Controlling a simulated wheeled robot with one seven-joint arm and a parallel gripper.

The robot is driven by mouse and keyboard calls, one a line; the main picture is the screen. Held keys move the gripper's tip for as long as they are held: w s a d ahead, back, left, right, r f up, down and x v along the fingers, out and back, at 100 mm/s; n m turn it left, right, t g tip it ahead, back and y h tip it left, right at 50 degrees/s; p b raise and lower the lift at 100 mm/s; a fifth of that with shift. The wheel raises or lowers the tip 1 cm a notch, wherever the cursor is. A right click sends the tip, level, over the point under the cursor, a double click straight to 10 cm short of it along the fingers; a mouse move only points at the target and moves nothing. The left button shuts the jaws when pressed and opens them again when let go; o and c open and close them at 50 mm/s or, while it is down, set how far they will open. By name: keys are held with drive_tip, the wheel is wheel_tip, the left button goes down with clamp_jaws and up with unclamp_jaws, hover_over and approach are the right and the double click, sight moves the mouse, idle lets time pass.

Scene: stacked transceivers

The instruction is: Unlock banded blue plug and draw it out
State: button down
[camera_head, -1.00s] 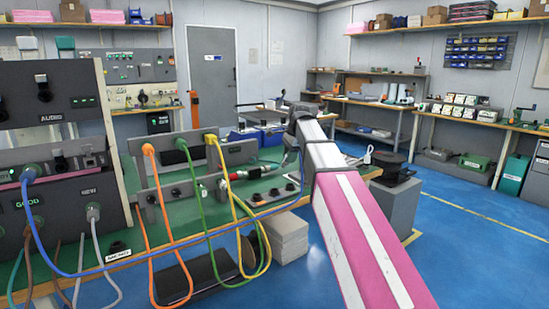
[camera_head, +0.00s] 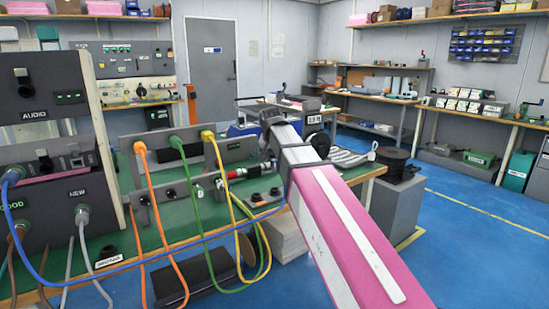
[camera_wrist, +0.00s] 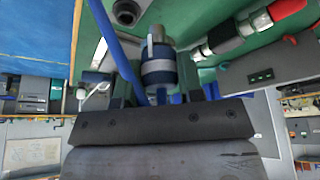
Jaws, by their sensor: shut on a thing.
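The banded blue plug (camera_wrist: 158,70), dark blue with a pale band and a metal end, is in the middle of the wrist view. My gripper (camera_wrist: 160,90) is shut on it, its fingers at the plug's lower part. The metal end (camera_wrist: 160,38) points away from my gripper over a green surface; I cannot tell whether it sits in a socket. A blue cable (camera_wrist: 112,38) runs up to the left beside the plug. In the head view my arm reaches over the bench's right part and hides the plug.
A red and black connector (camera_wrist: 250,28) lies close to the right of the plug; it also shows in the head view (camera_head: 236,173). A dark round fitting (camera_wrist: 127,12) is at the upper left. Orange, green and yellow cables (camera_head: 181,225) loop over the front edge of the green bench (camera_head: 150,240).

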drive_tip(key=shift+f, duration=3.35)
drive_tip(key=shift+f, duration=1.45)
drive_tip(key=c, duration=0.7)
unclamp_jaws()
drive_tip(key=shift+o, duration=0.2)
drive_tip(key=shift+r, duration=0.1)
drive_tip(key=v, duration=1)
drive_tip(key=shift+r, duration=0.35)
drive_tip(key=shift+s, duration=0.15)
